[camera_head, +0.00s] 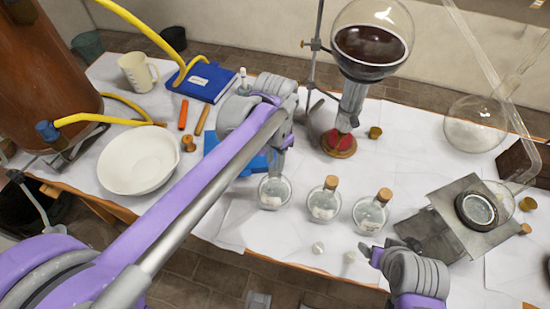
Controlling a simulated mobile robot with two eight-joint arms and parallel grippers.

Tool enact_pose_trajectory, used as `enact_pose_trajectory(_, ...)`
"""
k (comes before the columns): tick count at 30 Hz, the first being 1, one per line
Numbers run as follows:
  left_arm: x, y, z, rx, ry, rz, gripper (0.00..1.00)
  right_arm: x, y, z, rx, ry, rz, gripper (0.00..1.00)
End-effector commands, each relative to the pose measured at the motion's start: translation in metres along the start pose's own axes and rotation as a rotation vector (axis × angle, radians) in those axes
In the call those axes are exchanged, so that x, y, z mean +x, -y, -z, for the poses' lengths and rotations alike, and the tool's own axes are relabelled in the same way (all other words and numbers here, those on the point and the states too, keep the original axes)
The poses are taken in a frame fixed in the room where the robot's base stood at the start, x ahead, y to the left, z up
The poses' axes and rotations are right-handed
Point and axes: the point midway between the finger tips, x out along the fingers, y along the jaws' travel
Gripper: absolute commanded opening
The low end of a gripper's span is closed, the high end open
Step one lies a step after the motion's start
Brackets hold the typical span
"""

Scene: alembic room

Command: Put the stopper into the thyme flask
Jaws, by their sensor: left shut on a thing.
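My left gripper (279,158) is shut just above the leftmost small glass flask (274,193). The thing in its jaws is mostly hidden, but it appears to be the stopper, at or over that flask's mouth. I cannot tell whether stopper and neck touch. This flask stands upright and holds some pale matter. Two similar flasks, a middle one (322,206) and a right one (370,215), stand beside it with corks in. No label is readable, so I cannot tell which is thyme. My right gripper (374,254) is near the table's front edge; its jaws are unclear.
A white bowl (138,160) and a blue book (203,81) are at the left. A large round flask of dark liquid (370,45) stands on a stand behind. A grey plate with a round lens (478,212) is at the right. Two small white pieces (318,248) lie in front.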

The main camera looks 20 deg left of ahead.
Motion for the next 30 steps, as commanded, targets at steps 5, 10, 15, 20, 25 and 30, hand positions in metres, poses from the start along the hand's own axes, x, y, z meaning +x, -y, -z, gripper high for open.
enact_pose_trajectory(5,0.002,0.0,0.0,0.0,0.0,0.0,0.0,0.0009,0.0,-0.0007,0.0,0.0,0.0,0.78)
enact_pose_trajectory(10,0.0019,0.0,0.0,0.0,0.0,0.0,0.0,0.0007,0.0,-0.0006,0.0,0.0,0.0,0.78)
enact_pose_trajectory(15,0.0019,0.0,0.0,0.0,0.0,0.0,0.36,0.0007,0.0,-0.0006,0.0,0.0,0.0,0.78)
enact_pose_trajectory(20,0.0019,0.0,0.0,0.0,0.0,0.0,0.65,0.0007,0.0,-0.0006,0.0,0.0,0.0,0.78)
enact_pose_trajectory(25,0.0019,0.0,0.0,0.0,0.0,0.0,0.66,0.0007,0.0,-0.0007,0.0,0.0,0.0,0.78)
enact_pose_trajectory(30,0.0019,0.0,0.0,0.0,0.0,0.0,0.87,0.0007,0.0,-0.0006,0.0,0.0,0.0,0.78)
